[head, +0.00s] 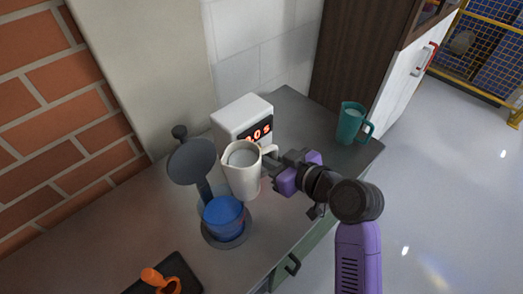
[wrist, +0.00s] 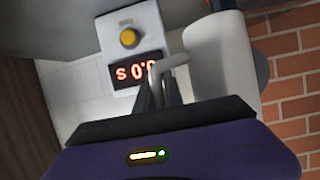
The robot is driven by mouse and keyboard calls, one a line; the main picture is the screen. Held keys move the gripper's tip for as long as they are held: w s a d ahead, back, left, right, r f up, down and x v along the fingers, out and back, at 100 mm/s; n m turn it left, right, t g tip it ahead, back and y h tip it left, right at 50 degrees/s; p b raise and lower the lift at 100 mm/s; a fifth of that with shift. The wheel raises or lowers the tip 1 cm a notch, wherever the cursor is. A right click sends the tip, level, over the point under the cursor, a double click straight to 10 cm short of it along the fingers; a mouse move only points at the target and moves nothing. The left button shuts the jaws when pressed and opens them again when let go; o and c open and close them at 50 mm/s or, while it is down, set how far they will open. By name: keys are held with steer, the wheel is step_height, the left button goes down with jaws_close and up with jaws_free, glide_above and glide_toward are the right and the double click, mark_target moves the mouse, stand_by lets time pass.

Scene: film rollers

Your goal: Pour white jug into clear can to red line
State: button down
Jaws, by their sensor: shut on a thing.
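The white jug (head: 243,178) is held by its handle in my gripper (head: 270,166), which is shut on it. The jug looks roughly upright, and pale grey liquid shows inside its mouth. It stands just behind and to the right of the clear can (head: 206,222) and partly overlaps it in the head view.
A white timer box (head: 240,114) with red digits stands behind the jug. A dark grey round lid (head: 191,161) rises behind the can. A teal jug (head: 351,124) stands at the counter's right end. An orange tool (head: 160,280) lies on a dark mat at front left.

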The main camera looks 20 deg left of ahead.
steer(key=shift+r, duration=0.25)
step_height(320, 180, up, 10)
steer(key=w+d+n+t+h+p, duration=0.1)
steer(key=w+n+t+h+p, duration=0.1)
steer(key=n+p, duration=0.3)
steer(key=shift+d+t+h, duration=0.25)
steer(key=shift+t+h, duration=0.05)
steer(key=shift+t, duration=0.3)
stand_by(1.2)
steer(key=shift+s+r+n+t+h+p, duration=0.15)
steer(key=shift+r+n+t, duration=0.1)
steer(key=shift+r+n, duration=0.25)
steer(key=shift+s+r+n+t+h+p, duration=0.15)
steer(key=shift+r+n+t, duration=0.15)
steer(key=shift+r, duration=0.35)
stand_by(3.9)
